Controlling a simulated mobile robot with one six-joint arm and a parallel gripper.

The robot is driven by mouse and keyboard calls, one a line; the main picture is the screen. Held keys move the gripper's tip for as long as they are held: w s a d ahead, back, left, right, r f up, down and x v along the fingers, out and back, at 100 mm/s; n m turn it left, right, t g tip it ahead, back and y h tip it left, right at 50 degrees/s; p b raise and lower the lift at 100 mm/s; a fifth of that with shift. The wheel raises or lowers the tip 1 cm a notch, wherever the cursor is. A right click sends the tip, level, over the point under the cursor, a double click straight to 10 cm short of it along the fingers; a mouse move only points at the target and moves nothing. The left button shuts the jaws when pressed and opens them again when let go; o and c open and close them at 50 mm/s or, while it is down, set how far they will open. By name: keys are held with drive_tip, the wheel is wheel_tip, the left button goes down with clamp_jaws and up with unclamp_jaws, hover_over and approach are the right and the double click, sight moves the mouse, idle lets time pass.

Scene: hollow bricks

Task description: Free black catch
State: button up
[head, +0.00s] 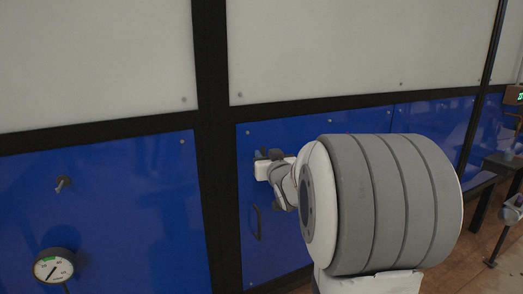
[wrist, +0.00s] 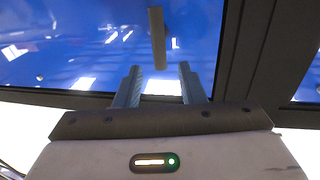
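A dark upright handle-like catch (head: 256,222) is fixed on the blue panel in the head view, just below my gripper (head: 264,160). In the wrist view a dark, narrow bar (wrist: 157,38) stands out against the blue panel. It looks like the same catch, but I cannot be sure. My gripper (wrist: 158,80) is open, its two fingers apart with a clear gap. The near end of the bar appears between and just beyond the fingertips. Nothing is gripped. In the head view my own arm hides part of the panel, and the fingertips are small and dark.
The blue panel (head: 280,260) sits in a black frame (head: 213,150) below white panels (head: 360,50). A dial gauge (head: 54,266) and a small peg (head: 62,184) are on the left blue panel. A dark bench (head: 498,168) stands at the right over brown floor (head: 470,265).

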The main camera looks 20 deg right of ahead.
sight(264, 151)
drive_tip(key=shift+w+d, duration=0.15)
drive_tip(key=shift+w, duration=0.65)
drive_tip(key=shift+w+d, duration=0.1)
drive_tip(key=shift+w, duration=0.7)
clamp_jaws()
